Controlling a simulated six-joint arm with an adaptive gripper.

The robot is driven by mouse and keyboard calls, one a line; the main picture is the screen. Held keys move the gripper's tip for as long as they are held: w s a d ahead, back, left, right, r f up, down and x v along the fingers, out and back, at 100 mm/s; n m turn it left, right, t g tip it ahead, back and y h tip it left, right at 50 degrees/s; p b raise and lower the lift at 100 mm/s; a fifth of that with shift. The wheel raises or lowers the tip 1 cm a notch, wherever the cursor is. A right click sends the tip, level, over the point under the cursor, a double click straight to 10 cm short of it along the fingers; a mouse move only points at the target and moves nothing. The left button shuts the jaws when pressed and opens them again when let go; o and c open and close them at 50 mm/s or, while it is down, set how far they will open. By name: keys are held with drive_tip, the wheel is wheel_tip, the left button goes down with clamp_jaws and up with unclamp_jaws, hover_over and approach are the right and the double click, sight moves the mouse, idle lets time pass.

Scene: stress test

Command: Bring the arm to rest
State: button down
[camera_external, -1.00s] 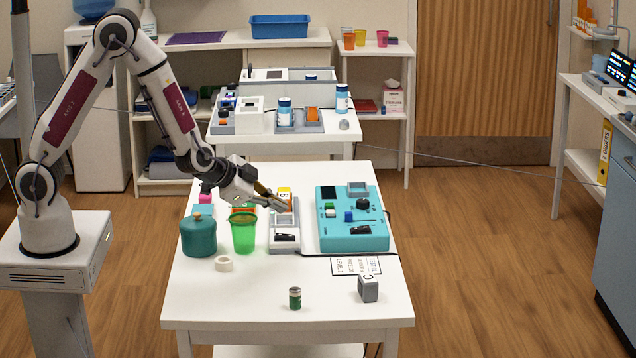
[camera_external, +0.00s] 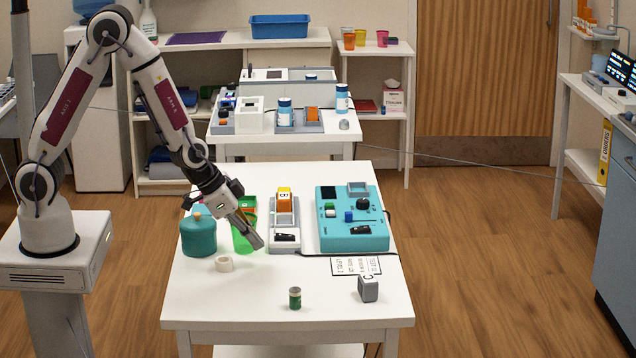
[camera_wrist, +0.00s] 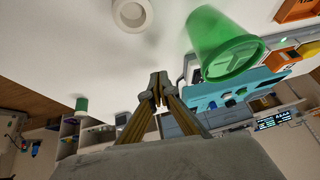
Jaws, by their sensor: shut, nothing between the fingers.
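My gripper (camera_external: 257,243) is shut and empty. In the external view it points down and to the right above the white table (camera_external: 200,310), in front of the green cup (camera_external: 240,236), and hides part of it. In the wrist view the fingertips (camera_wrist: 157,82) meet at the middle, with the green cup (camera_wrist: 218,45) to their upper right. I cannot tell whether the gripper touches the cup.
A teal pot (camera_external: 198,238) and a white tape roll (camera_external: 224,264) lie close by. A grey device (camera_external: 285,240) and a teal console (camera_external: 350,230) stand to the right. A small green can (camera_external: 295,298) and a grey cube (camera_external: 368,289) are near the front. The front left is clear.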

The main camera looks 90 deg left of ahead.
drive_tip(key=s+d+r+g+h, duration=0.1)
drive_tip(key=s+d+r, duration=0.25)
drive_tip(key=s, duration=0.25)
drive_tip(key=s+d+r+g+h, duration=0.2)
drive_tip(key=s+d+r, duration=0.1)
drive_tip(key=s+r, duration=0.25)
drive_tip(key=s+a+r+t+y, duration=0.1)
drive_tip(key=s+r+t, duration=0.1)
drive_tip(key=s+r, duration=1.3)
drive_tip(key=shift+s+a+y, duration=0.3)
drive_tip(key=shift+s, duration=0.75)
drive_tip(key=shift+a, duration=0.1)
idle(2.1)
